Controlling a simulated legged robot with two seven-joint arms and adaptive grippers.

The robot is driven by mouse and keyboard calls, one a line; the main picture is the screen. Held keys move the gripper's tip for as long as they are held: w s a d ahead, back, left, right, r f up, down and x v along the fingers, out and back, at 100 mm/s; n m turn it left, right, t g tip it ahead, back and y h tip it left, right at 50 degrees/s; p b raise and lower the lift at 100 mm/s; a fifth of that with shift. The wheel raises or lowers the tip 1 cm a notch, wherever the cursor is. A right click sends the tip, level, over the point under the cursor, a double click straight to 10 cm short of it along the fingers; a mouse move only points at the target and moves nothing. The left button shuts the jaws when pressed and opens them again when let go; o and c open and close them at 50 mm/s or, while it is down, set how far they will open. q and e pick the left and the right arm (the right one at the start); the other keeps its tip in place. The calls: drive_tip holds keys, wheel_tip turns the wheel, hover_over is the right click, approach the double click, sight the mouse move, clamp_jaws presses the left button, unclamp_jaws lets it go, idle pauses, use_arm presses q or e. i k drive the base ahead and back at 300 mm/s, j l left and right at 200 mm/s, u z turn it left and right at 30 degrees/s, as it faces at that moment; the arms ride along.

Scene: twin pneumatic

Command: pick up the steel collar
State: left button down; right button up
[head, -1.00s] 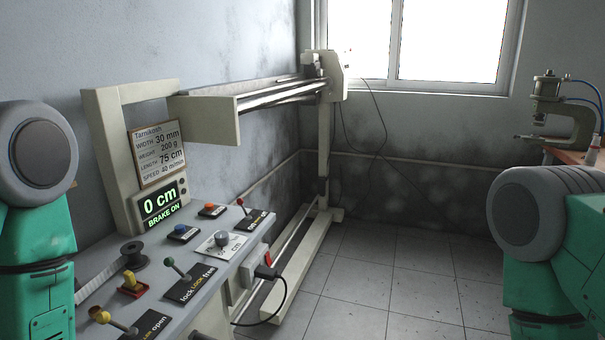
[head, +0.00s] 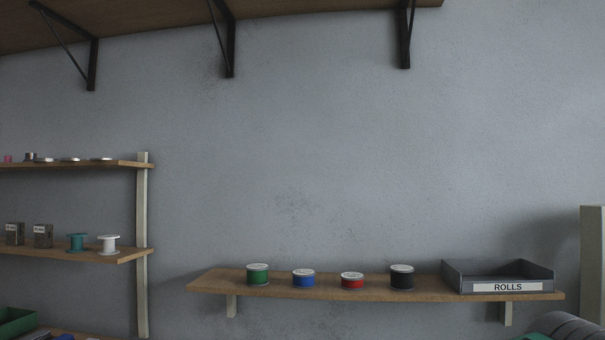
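No object in the head view can be made out for certain as the steel collar. On the upper left shelf (head: 120,163) lie low, flat, silvery round pieces, one of them at the right (head: 101,158) and one in the middle (head: 69,159). They are too small to tell whether any is a collar. Neither of my grippers is in view.
A wall shelf (head: 330,291) holds green (head: 258,274), blue (head: 304,279), red (head: 352,281) and black (head: 402,277) rolls and a grey ROLLS tray (head: 460,282). The lower left shelf (head: 128,254) holds spools and small boxes. A green bin (head: 16,321) is at lower left.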

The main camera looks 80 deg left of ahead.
sight(29, 156)
drive_tip(key=k+l+u, duration=0.1)
drive_tip(key=u, duration=0.65)
drive_tip(key=k+l+u, duration=0.1)
drive_tip(key=u, duration=3)
drive_tip(key=j+z, duration=0.15)
drive_tip(key=z, duration=0.15)
drive_tip(key=i+j+z, duration=0.1)
drive_tip(key=j+z, duration=0.9)
drive_tip(key=z, duration=0.15)
drive_tip(key=j+z, duration=0.35)
